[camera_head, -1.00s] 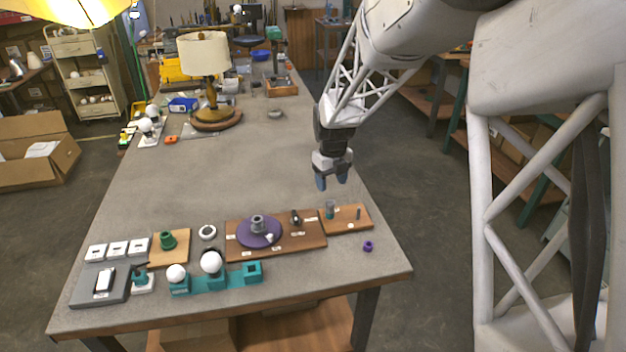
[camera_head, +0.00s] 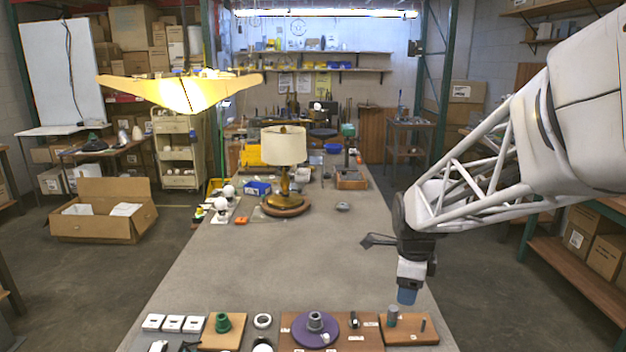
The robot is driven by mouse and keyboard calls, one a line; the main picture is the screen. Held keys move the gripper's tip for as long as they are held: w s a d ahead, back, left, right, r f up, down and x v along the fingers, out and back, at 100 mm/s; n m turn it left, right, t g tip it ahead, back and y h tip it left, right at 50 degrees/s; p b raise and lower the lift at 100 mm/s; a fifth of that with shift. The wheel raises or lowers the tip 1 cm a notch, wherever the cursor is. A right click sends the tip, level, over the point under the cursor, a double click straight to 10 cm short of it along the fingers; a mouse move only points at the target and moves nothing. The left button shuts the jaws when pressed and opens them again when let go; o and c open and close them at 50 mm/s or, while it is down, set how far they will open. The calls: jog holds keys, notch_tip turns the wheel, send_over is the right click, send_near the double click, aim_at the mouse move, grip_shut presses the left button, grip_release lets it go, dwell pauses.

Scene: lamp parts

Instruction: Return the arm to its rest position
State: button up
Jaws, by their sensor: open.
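My gripper (camera_head: 407,296) hangs from my arm at the right, pointing down with blue fingertips. It is empty. In the picture it sits just above and behind a small wooden board (camera_head: 398,338) that bears a grey-blue cylinder (camera_head: 392,316) and a thin dark peg. It appears clear of them, though its exact height is hard to judge. The gap between the fingers is hard to see from this side. My arm reaches in from the right edge of the view.
A larger board (camera_head: 370,334) bears a purple disc (camera_head: 300,331) with a grey socket. A green part (camera_head: 222,322), a white ring (camera_head: 263,321) and white tiles (camera_head: 173,323) lie left. A lamp (camera_head: 284,146) stands farther back. The mid-table (camera_head: 270,265) is clear.

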jog(key=s+a+r+n, duration=0.1)
jog(key=s+r+n, duration=0.1)
jog(key=s+n, duration=0.8)
jog(key=s+a+r+n+t, duration=0.1)
jog(key=s+r+n, duration=0.2)
jog(key=s+n, duration=0.8)
jog(key=shift+s+r+t, duration=0.25)
jog(key=shift+s+t, duration=0.05)
jog(key=shift+s, duration=1.65)
